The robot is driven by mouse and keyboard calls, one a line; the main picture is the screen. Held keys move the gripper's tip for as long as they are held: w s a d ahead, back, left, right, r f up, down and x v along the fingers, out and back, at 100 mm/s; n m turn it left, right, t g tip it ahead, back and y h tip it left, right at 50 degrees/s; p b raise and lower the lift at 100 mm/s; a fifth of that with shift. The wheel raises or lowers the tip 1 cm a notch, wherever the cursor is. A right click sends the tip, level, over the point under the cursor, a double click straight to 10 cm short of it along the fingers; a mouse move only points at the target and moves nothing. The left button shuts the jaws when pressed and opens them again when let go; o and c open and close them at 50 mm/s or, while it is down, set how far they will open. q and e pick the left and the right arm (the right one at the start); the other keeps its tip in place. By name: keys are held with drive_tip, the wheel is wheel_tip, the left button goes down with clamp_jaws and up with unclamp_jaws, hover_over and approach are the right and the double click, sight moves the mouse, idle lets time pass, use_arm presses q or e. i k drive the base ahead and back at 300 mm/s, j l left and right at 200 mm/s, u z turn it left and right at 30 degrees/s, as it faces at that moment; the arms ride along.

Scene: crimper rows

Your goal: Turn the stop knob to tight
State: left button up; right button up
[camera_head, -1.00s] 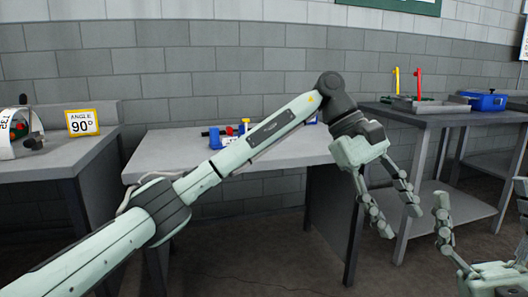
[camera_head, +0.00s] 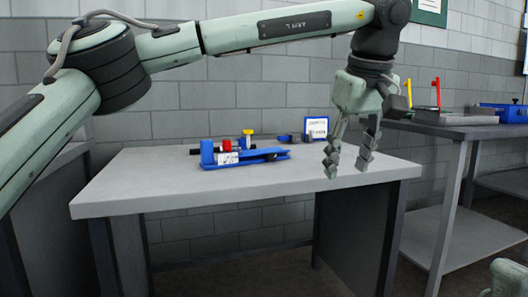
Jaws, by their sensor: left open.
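A blue crimper-like fixture (camera_head: 262,155) lies on the grey table (camera_head: 130,182). It carries a red knob (camera_head: 227,145) and a yellow knob (camera_head: 248,132). I cannot tell from this view which of them is the stop knob, and any tight marking is too small to read. My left gripper (camera_head: 348,165) is open and empty, fingers pointing down, over the right part of the table, apart from the fixture and to its right. Only a small part of my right gripper (camera_head: 508,278) shows at the bottom right corner; its fingers are cut off.
A small blue-framed sign (camera_head: 316,127) and a small blue and dark object (camera_head: 288,138) stand at the back of the table. The table's front and left are clear. Another bench (camera_head: 445,127) at the right holds a blue box (camera_head: 503,113) and upright yellow and red handles.

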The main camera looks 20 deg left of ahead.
sight(272, 157)
drive_tip(key=i+j, duration=0.95)
drive_tip(key=j, duration=0.1)
